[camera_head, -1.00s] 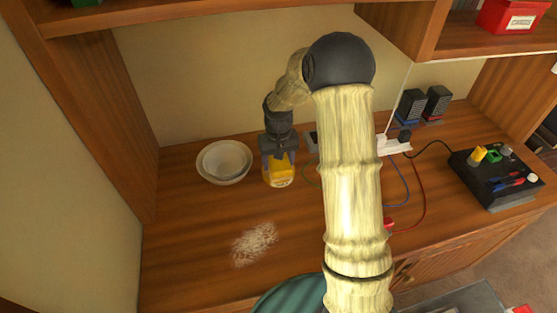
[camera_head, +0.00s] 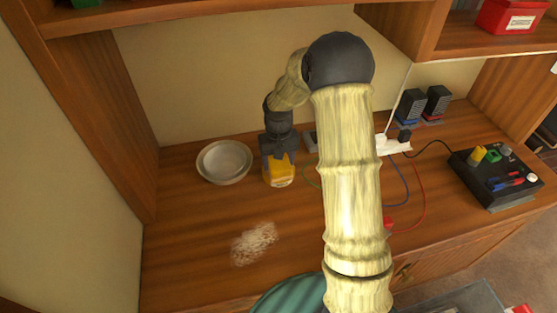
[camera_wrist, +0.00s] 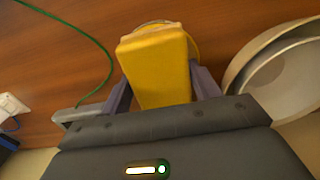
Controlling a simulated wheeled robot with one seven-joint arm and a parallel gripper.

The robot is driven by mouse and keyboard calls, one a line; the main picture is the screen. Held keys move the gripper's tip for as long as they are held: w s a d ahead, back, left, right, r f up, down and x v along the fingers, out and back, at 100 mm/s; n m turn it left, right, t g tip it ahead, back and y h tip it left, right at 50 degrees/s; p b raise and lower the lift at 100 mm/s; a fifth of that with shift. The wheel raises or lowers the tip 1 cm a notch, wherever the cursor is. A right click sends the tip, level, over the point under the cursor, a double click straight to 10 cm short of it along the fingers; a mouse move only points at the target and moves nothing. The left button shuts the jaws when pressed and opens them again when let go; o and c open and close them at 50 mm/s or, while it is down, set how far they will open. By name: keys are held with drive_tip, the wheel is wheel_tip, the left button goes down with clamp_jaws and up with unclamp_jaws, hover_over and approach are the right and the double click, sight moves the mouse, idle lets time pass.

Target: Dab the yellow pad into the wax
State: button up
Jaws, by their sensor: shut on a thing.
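My gripper (camera_head: 279,158) points down over the desk and is shut on the yellow pad (camera_head: 279,175). In the wrist view the yellow pad (camera_wrist: 158,70) sits between the two grey fingers (camera_wrist: 163,88). A thin, round, yellowish rim (camera_wrist: 195,42) shows behind the pad's far end; it may be the wax container, mostly hidden by the pad. I cannot tell whether the pad touches what is in it. The pale bowls (camera_head: 224,162) stand just left of my gripper, apart from the pad; they also show at the right of the wrist view (camera_wrist: 285,75).
A whitish smeared patch (camera_head: 254,243) lies on the wooden desk nearer the front. A white power strip (camera_head: 394,145), coloured cables and a black control box (camera_head: 492,178) lie to the right. Wooden side panel at left and shelf above bound the space.

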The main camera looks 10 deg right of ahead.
drive_tip(key=shift+r+p, duration=3)
drive_tip(key=shift+r, duration=0.5)
drive_tip(key=shift+f, duration=0.1)
